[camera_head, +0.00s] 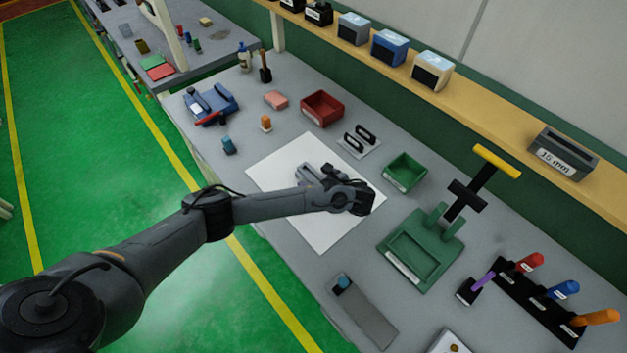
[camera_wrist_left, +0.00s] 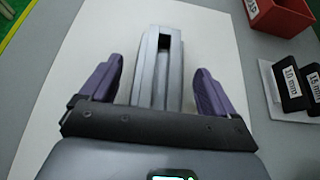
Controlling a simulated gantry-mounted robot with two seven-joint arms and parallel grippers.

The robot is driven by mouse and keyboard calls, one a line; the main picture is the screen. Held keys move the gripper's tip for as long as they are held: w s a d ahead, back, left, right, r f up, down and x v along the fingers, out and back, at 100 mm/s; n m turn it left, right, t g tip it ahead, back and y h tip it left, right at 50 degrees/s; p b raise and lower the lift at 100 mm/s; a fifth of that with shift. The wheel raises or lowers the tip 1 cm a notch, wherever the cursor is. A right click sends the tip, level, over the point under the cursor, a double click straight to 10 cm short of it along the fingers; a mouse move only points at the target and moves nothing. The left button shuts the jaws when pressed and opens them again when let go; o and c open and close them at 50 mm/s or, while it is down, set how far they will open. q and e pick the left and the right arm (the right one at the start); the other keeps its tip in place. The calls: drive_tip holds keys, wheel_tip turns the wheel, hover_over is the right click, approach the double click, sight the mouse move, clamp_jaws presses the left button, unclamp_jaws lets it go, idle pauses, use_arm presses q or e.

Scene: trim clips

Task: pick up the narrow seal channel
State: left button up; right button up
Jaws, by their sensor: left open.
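A grey, long, narrow channel (camera_wrist_left: 149,70) with a dark slot at its far end lies on a white sheet (camera_wrist_left: 87,42). In the left wrist view it runs straight ahead between the two purple fingers of my left gripper (camera_wrist_left: 158,66). The fingers are spread, with a clear gap on each side of the channel, and hold nothing. The near part of the channel is hidden by the gripper body. In the head view my left gripper (camera_head: 318,176) is over the white sheet (camera_head: 284,164) and largely hides what is under it. My right gripper does not show.
A red bin (camera_head: 322,108), two black gauges (camera_head: 360,138) marked 10 mm and 15 mm, and a green bin (camera_head: 405,172) stand beyond the sheet. A green fixture (camera_head: 420,250) with a yellow-handled lever stands to the right. The near part of the sheet is bare.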

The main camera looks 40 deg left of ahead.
use_arm(q)
drive_tip(key=c, duration=1.2)
